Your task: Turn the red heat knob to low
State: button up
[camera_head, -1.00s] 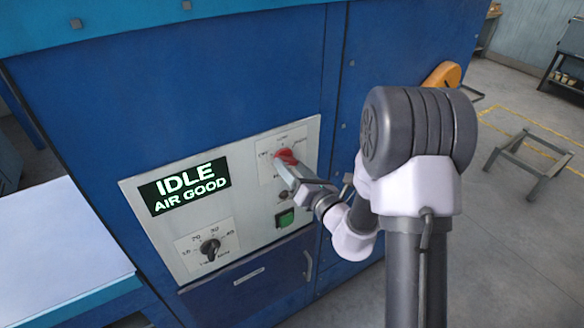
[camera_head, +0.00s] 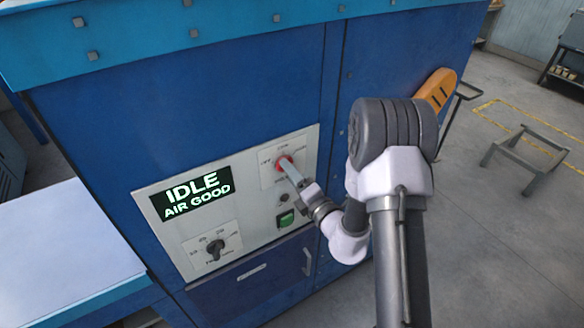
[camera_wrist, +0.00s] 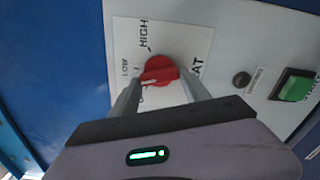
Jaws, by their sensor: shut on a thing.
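The red heat knob (camera_head: 284,163) is on a white label plate on the grey control panel (camera_head: 160,215). In the wrist view the red knob (camera_wrist: 158,69) sits between the two fingers of my gripper (camera_wrist: 160,84), which is shut on it. My gripper (camera_head: 290,172) reaches the knob from the lower right in the head view. Around the knob, HIGH shows at the top, LOW at the left and part of HEAT at the right. A lower label is partly hidden. A pale mark on the knob points to the left, slightly below LOW.
A green button (camera_head: 286,218) and a small dark button (camera_wrist: 241,79) are beside the heat plate. A black knob (camera_head: 214,248) is lower left, under a display (camera_head: 190,193) reading IDLE AIR GOOD. A blue table (camera_head: 60,250) stands left; an orange part (camera_head: 436,88) sticks out right.

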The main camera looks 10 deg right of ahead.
jog(key=shift+r+m+p, duration=0.1)
jog(key=shift+m+p, duration=1.1)
jog(key=shift+m, duration=0.7)
jog(key=o, duration=1.4)
jog(key=p+v, duration=0.2)
jog(key=v, duration=1.5)
jog(key=shift+s, duration=0.2)
